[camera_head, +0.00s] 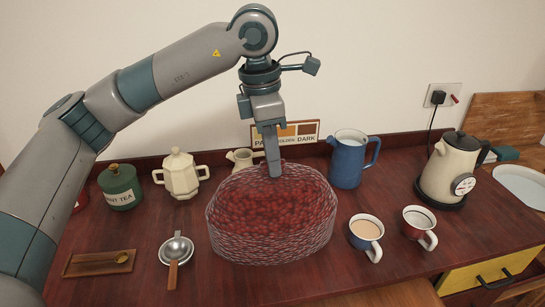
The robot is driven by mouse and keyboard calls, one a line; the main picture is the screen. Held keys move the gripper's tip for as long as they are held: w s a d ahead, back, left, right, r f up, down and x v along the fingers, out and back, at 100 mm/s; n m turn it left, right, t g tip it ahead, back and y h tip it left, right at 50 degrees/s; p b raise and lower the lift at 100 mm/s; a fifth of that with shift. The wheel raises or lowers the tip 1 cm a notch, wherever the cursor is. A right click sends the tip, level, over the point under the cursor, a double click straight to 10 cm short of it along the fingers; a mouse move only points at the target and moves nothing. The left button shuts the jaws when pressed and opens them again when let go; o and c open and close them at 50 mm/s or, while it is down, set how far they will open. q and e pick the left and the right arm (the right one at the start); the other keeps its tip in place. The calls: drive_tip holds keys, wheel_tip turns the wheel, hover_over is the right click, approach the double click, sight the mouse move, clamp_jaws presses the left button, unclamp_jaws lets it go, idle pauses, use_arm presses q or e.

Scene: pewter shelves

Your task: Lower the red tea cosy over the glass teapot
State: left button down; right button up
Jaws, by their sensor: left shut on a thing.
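The red tea cosy (270,212) is a large domed cover with a pale net-like outer surface, in the middle of the counter. My left gripper (274,170) comes down from above and is shut on the top of the cosy. The cosy hangs upright beneath it, and its lower edge looks close to the counter top; I cannot tell whether it touches. No glass teapot can be made out; anything under or behind the cosy is hidden. My right gripper is not in view.
Behind stand a green tea tin (120,187), a cream two-handled pot (181,175), a small cream jug (243,159) and a blue jug (348,158). Right are two mugs (366,229) (419,221) and an electric kettle (452,168). Left are a strainer (177,250) and wooden tray (75,269).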

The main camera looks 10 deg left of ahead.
use_arm(q)
drive_tip(key=c, duration=1.7)
unclamp_jaws()
